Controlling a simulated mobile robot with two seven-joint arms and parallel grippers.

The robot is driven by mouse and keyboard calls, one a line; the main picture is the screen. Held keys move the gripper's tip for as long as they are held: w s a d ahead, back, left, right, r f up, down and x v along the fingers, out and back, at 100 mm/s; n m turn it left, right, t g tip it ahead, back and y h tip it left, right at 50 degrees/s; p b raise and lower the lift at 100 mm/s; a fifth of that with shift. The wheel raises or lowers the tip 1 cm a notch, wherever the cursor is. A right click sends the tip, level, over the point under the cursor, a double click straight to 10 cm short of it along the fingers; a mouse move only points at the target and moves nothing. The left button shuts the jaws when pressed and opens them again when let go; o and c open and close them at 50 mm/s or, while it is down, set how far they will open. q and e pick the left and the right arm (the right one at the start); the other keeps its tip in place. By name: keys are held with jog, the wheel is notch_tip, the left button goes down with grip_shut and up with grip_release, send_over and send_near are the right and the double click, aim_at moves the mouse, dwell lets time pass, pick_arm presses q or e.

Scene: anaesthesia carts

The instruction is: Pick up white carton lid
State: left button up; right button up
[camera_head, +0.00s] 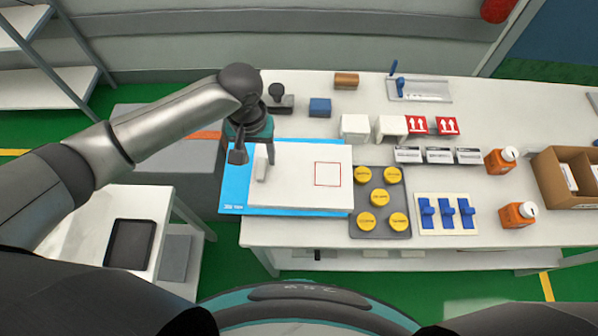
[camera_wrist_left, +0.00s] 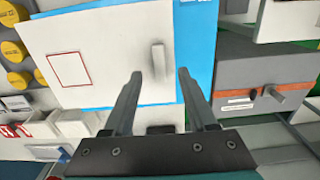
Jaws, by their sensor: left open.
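A flat white lid-like panel (camera_head: 306,190) with a red square outline lies on a blue mat (camera_head: 235,190) at the table's left end. A small white upright grip (camera_head: 262,165) stands near the panel's left edge. In the left wrist view the white panel (camera_wrist_left: 105,55) and its grip (camera_wrist_left: 158,62) lie ahead of the fingertips. My left gripper (camera_head: 254,155) is open over the panel's left edge. In the wrist view its fingers (camera_wrist_left: 159,75) point at the grip, one to each side, with nothing held. Contact cannot be told. My right gripper is not in view.
A grey tray of yellow caps (camera_head: 380,201) and a blue-clip holder (camera_head: 447,214) stand right of the panel. Two white open boxes (camera_head: 354,128) and a blue block (camera_head: 320,107) stand behind. Orange bottles (camera_head: 517,214) and a cardboard box (camera_head: 571,176) are far right.

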aim_at(261, 168)
pick_arm(q)
notch_tip(261, 168, down, 4)
jog(key=shift+b, duration=0.35)
grip_shut()
dwell(0.5)
